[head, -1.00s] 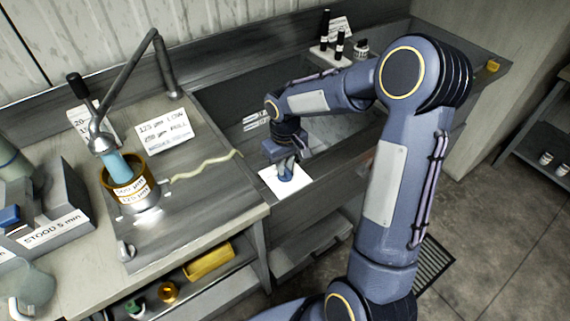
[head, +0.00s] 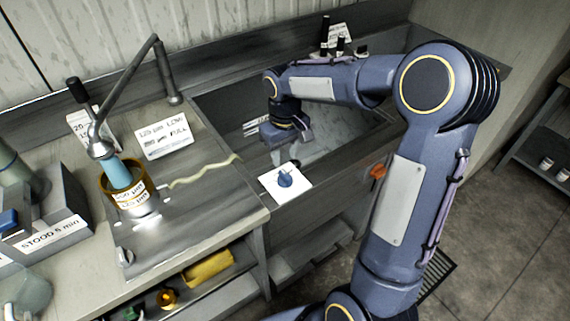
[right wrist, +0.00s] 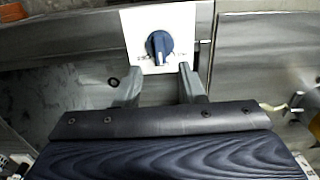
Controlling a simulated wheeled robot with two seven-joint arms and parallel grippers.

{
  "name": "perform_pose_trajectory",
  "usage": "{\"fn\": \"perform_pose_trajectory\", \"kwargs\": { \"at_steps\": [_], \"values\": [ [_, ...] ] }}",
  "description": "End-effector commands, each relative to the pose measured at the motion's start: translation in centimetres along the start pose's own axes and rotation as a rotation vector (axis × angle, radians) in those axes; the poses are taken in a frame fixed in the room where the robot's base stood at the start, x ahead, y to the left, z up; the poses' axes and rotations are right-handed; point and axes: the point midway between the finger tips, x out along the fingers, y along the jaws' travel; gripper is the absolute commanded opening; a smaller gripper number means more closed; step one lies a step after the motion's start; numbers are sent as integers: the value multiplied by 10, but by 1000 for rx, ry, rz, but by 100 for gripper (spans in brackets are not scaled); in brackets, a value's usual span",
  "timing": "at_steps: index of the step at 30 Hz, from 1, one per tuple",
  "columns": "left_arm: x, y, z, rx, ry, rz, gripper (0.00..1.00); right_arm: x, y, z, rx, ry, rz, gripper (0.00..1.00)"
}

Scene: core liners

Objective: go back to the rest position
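My right gripper (head: 283,153) is over the front part of the sink, just behind a blue knob (head: 286,179) on a white plate (head: 297,190). In the right wrist view its two fingers (right wrist: 158,78) are spread apart with nothing between them. The blue knob (right wrist: 159,46) and its plate (right wrist: 180,22) lie just beyond the fingertips, and the gripper does not hold the knob. My right arm reaches in from the lower right and across the sink. My left gripper is not in view.
The sink (head: 222,102) has raised walls around my right gripper. Dark bottles (head: 325,32) stand behind my arm. An orange knob (head: 378,171) is beside my forearm.

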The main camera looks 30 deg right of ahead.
Motion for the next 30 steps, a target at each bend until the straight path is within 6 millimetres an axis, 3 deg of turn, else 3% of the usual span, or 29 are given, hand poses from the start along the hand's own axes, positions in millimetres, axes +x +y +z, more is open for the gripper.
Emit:
{"fn": "perform_pose_trajectory", "kwargs": {
  "at_steps": [5, 22, 26, 30],
  "values": [
    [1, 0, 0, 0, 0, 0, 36, -13, 0, 0, 0, 0, -1, 36],
    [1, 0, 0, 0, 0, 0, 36, -17, -1, 4, 4, 8, -4, 36],
    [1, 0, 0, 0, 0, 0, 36, -36, -6, 29, 25, 60, -30, 36],
    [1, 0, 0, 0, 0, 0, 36, -61, -21, 82, 69, 163, -94, 36]
  ]
}}
